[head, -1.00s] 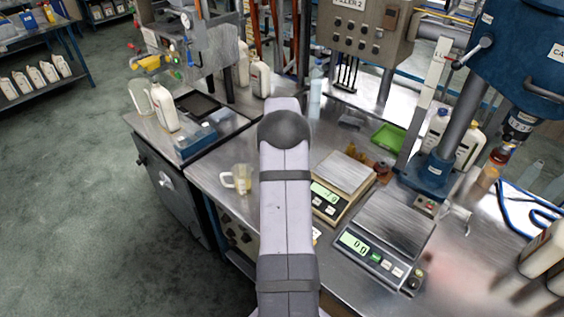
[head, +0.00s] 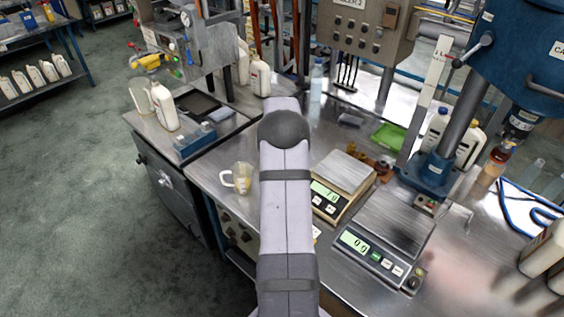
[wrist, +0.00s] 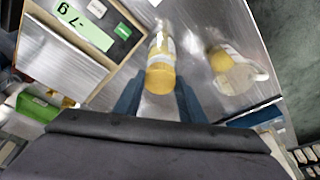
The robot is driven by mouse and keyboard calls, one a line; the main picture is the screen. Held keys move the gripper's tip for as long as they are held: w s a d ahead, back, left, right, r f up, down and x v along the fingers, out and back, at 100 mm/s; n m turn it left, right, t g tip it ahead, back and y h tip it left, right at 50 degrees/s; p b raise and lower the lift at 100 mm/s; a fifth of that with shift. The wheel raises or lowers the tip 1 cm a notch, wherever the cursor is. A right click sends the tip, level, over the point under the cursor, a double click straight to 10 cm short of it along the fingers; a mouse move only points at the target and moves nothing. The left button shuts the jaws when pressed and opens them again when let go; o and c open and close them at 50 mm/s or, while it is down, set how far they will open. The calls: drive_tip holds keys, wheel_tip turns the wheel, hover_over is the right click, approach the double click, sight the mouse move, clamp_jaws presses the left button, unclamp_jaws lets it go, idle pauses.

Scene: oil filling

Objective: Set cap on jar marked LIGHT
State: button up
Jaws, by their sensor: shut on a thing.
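A small jar (wrist: 163,44) with a pale label and yellowish contents stands on the steel bench in the wrist view. A gold-yellow cap (wrist: 160,79) shows at the jar's near end, between the two blue fingers of my gripper (wrist: 159,96). My gripper is shut on the cap. The cap is in line with the jar, but I cannot tell whether it is seated or just above the mouth. The label's word cannot be read. In the head view my own arm hides the gripper, cap and jar.
A clear jug (wrist: 236,72) with yellowish liquid stands close beside the jar; it also shows in the head view (head: 238,179). A scale (head: 344,174) stands on the jar's other side, with a second scale (head: 398,222) beyond. A blue press (head: 432,170) stands at right.

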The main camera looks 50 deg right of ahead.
drive_tip(key=shift+f, duration=0.3)
idle(0.5)
drive_tip(key=o, duration=1.6)
drive_tip(key=shift+r, duration=0.15)
drive_tip(key=shift+r+p, duration=1.85)
drive_tip(key=shift+r, duration=1.05)
